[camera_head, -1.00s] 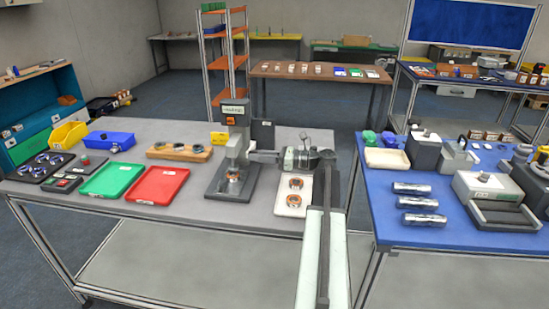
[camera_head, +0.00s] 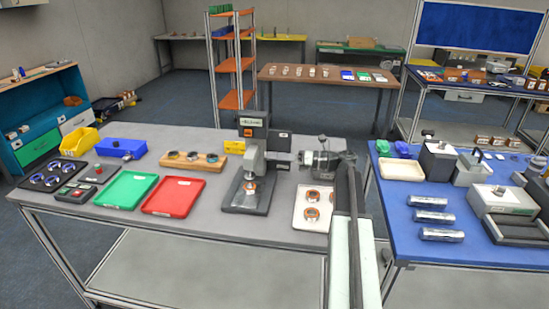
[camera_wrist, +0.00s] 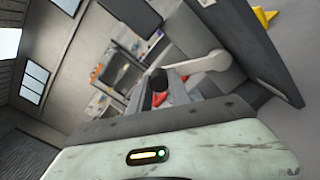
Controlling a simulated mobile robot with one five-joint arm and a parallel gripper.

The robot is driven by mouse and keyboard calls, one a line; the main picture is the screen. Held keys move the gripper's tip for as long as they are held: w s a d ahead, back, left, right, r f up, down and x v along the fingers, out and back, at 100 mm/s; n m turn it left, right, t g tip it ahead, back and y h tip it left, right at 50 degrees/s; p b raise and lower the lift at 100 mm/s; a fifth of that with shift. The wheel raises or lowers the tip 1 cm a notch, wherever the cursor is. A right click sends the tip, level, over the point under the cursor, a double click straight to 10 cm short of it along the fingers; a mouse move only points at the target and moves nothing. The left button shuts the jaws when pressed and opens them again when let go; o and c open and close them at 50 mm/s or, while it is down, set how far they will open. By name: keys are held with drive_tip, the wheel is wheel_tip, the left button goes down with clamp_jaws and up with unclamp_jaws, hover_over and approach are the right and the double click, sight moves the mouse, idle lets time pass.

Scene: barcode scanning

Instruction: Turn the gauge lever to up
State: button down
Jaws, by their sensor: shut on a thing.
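The gauge (camera_head: 252,170) is a dark stand with a grey head on the grey table, with a ring under the head. My gripper (camera_head: 303,158) is just right of the gauge head, at about its height. In the wrist view, the pale lever (camera_wrist: 205,63) of the gauge runs from its pivot down to a black knob (camera_wrist: 158,80). My gripper (camera_wrist: 165,92) is shut on the lever at the knob end, and the fingers partly hide the hold. The head view is too small to tell the lever's exact angle.
A white tray (camera_head: 299,221) with rings lies below my gripper. Red (camera_head: 173,197) and green (camera_head: 126,190) trays lie left of the gauge, with a wooden ring holder (camera_head: 193,161) behind. The blue table (camera_head: 400,225) with metal cylinders stands at the right.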

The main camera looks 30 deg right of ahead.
drive_tip(key=shift+d, duration=0.25)
drive_tip(key=c, duration=1.2)
unclamp_jaws()
drive_tip(key=shift+d, duration=0.15)
drive_tip(key=v, duration=0.7)
drive_tip(key=shift+s, duration=0.25)
